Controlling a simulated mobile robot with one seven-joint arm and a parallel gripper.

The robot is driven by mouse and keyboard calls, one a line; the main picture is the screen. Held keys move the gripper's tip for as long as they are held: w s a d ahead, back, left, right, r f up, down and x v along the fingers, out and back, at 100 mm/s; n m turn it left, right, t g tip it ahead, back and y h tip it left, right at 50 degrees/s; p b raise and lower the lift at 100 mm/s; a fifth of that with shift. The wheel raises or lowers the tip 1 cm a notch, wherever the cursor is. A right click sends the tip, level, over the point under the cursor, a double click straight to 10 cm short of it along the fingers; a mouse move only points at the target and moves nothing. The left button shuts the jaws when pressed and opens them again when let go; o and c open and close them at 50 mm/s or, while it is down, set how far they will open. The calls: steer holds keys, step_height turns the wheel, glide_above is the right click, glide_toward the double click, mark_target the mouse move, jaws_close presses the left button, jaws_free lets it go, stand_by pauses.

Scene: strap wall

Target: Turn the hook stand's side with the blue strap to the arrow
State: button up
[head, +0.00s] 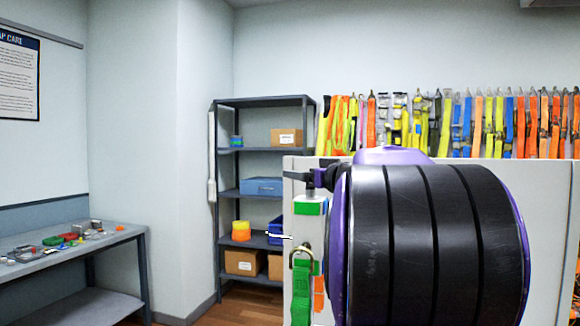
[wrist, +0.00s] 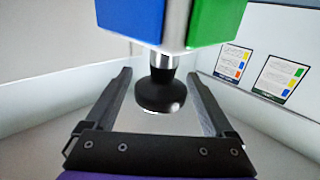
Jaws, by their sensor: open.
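The hook stand (head: 311,232) is a pale post left of my arm in the head view, with a green band on top. A green strap (head: 301,292) hangs from a metal hook on its near side. In the wrist view its blue-marked face (wrist: 130,18) and green-marked face (wrist: 212,20) meet at a corner, with a metal neck and black knob (wrist: 158,93). My gripper (wrist: 158,78) is open, its fingers on either side of the knob with visible gaps. My gripper (head: 290,176) also shows above the stand in the head view. The blue strap and the arrow are not visible.
My arm hides much of the right side. A wall rack of colourful straps (head: 445,122) hangs behind. A grey shelf unit (head: 262,101) with boxes stands at the back, a workbench (head: 85,248) with small parts at left. Floor shows between them. Cards (wrist: 281,79) appear in the wrist view.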

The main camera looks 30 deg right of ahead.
steer(key=shift+w, duration=0.4)
jaws_close()
stand_by(0.4)
